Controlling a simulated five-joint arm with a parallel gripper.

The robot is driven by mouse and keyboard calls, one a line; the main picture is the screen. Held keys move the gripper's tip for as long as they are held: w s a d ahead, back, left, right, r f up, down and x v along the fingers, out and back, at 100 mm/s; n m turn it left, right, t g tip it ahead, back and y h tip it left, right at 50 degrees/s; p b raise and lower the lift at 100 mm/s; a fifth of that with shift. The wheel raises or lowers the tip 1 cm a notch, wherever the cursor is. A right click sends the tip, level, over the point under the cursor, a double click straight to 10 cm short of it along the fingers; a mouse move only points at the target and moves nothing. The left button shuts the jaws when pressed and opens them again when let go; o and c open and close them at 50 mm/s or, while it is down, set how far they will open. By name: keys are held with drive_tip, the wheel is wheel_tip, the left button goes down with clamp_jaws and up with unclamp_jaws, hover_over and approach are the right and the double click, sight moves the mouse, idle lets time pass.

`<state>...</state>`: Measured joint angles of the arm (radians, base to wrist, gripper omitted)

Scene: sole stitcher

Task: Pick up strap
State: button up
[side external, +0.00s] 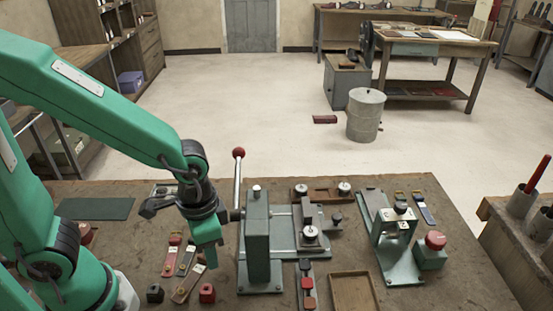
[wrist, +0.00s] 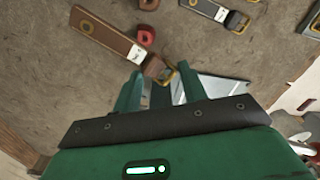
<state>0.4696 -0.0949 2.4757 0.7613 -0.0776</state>
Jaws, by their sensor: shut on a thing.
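Several straps lie on the workbench (side external: 110,240) at the left. A brown strap (side external: 184,288) with a white label and a metal buckle is nearest the front, and it also shows in the wrist view (wrist: 100,33). My gripper (side external: 208,262) is low over its buckle end. In the wrist view my gripper (wrist: 158,84) has its fingers on either side of that end, shut on it. A dark strap (side external: 186,260) and a reddish strap (side external: 169,262) lie beside it. Part of the buckle is hidden by the gripper.
A red block (side external: 207,293) and a dark block (side external: 155,293) sit near the brown strap. A green press (side external: 258,245) with a red-knobbed lever stands close right of my gripper. A wooden tray (side external: 354,291) and a second green fixture (side external: 397,258) are further right.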

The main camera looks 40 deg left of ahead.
drive_tip(key=shift+s+d+r, duration=0.5)
drive_tip(key=shift+d, duration=0.15)
idle(0.3)
wheel_tip(320, 180, up, 11)
drive_tip(key=w+d, duration=0.1)
drive_tip(key=w, duration=0.2)
drive_tip(key=w+d+r+n, duration=0.1)
drive_tip(key=w+d, duration=0.1)
drive_tip(key=w, duration=0.1)
drive_tip(key=w+d+n, duration=0.1)
drive_tip(key=w, duration=0.2)
drive_tip(key=shift+w+d+r, duration=0.15)
drive_tip(key=shift+w+d, duration=0.05)
drive_tip(key=shift+w, duration=0.1)
drive_tip(key=shift+w+d+f+n, duration=1.05)
drive_tip(key=shift+w+d+n, duration=0.9)
drive_tip(key=shift+w, duration=4)
drive_tip(key=shift+m, duration=0.35)
drive_tip(key=shift+d+f, duration=0.15)
drive_tip(key=shift+f, duration=1.05)
drive_tip(key=shift+d+f, duration=0.15)
drive_tip(key=shift+f, duration=1.05)
